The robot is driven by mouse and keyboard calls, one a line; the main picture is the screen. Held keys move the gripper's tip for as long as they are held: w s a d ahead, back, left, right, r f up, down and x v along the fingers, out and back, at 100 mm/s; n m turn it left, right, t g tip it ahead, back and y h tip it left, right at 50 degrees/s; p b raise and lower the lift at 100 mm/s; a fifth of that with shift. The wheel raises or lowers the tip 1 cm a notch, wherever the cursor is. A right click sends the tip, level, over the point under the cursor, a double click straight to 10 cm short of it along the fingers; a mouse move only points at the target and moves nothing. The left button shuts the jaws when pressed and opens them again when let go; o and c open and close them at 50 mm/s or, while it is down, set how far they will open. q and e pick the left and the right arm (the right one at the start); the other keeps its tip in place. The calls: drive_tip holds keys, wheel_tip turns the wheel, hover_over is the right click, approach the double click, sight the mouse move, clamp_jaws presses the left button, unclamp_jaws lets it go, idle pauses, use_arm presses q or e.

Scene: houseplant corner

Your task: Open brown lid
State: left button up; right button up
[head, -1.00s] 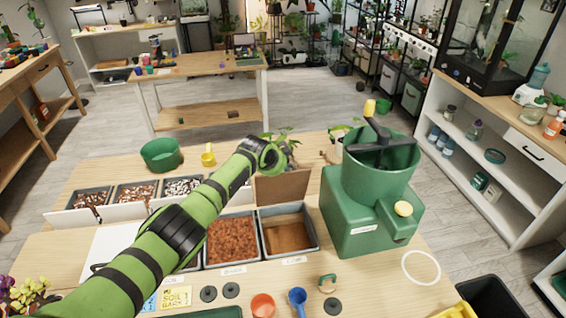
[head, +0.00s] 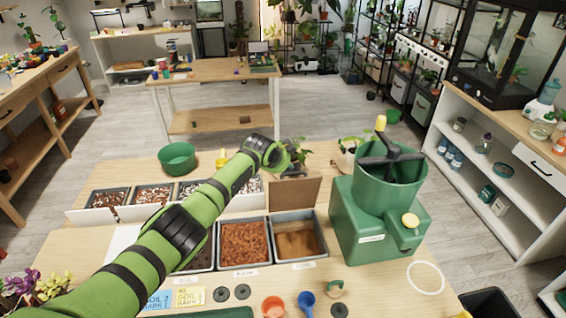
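The brown lid (head: 293,192) stands raised at the back edge of the right-hand soil bin (head: 325,245), tilted up like a hinged flap. The bin below it is uncovered, and its brown inside shows. My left arm reaches in from the lower left, across the bins. My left gripper (head: 281,158) is just above and behind the lid's upper left edge. Its fingers are mostly hidden behind the wrist, so I cannot tell whether they are open or touching the lid. My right gripper is not in view.
A green machine (head: 372,235) with a hopper and crank stands right of the bin. A bin of reddish-brown material (head: 243,243) is to its left. Potted plants stand behind the lid. An orange cup (head: 273,306) and a blue scoop (head: 306,303) lie in front.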

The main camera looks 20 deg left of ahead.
use_arm(q)
drive_tip(key=shift+s+r, duration=0.4)
drive_tip(key=shift+r, duration=0.15)
drive_tip(key=v, duration=1)
drive_tip(key=shift+s+r, duration=0.15)
drive_tip(key=shift+s, duration=0.1)
